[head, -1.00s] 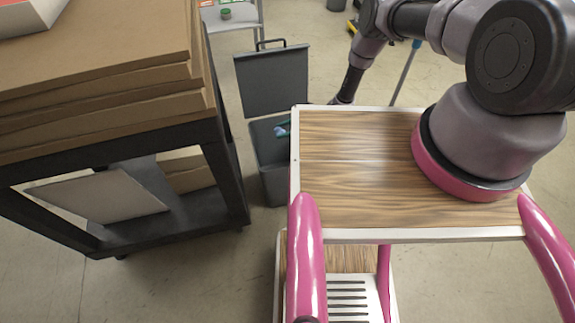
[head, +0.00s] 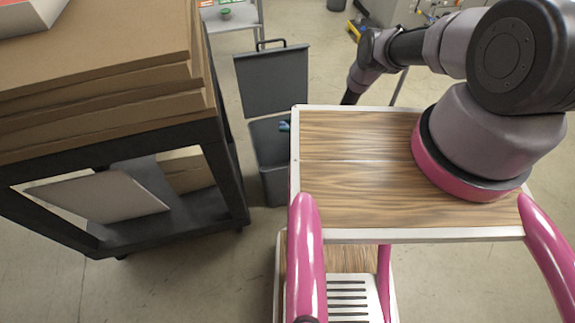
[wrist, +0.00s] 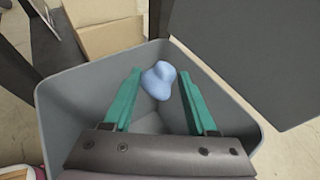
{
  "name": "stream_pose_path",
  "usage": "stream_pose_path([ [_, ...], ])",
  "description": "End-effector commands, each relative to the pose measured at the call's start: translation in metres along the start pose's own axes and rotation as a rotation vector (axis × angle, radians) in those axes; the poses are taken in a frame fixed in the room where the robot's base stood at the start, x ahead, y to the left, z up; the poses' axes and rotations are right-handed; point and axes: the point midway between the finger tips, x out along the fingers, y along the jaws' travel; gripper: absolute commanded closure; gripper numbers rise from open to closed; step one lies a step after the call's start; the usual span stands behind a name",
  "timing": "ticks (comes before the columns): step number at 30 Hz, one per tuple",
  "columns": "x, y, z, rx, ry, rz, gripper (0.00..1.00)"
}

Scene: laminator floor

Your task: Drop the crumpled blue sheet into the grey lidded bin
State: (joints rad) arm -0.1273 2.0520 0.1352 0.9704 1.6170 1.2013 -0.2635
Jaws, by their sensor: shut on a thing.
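The crumpled blue sheet (wrist: 158,82) is a small, smooth, light-blue lump between the teal fingertips of my gripper (wrist: 160,76) in the wrist view. It sits against the right finger, and my gripper is shut on it. The grey lidded bin (wrist: 75,105) surrounds the fingers in that view, with the sheet over its opening. In the head view the bin (head: 272,185) stands beyond my wooden top, its lid (head: 272,82) swung up at the back. There, only a small blue-teal bit shows at the bin's mouth; my top hides the rest.
A dark cart (head: 225,180) with stacked brown boards (head: 110,90) stands close on the bin's left. A pale board (head: 95,195) and a brown box (head: 187,168) lie on its lower shelf. A small grey stand (head: 232,22) is behind. Floor shows between cart and my base.

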Motion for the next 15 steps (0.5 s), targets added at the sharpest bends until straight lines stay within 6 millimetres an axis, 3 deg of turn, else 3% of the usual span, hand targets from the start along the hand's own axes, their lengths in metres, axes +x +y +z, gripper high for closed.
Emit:
stream_pose_path([
  [9,0.0013,0.0001,-0.0022,0.000,-0.001,0.001,0.93],
  [10,0.0013,0.0001,-0.0022,0.000,0.000,0.001,0.38],
  [12,0.0013,0.0002,-0.0022,0.000,0.000,0.001,0.12],
  [15,0.0012,0.0002,-0.0022,0.000,0.000,0.001,0.07],
])
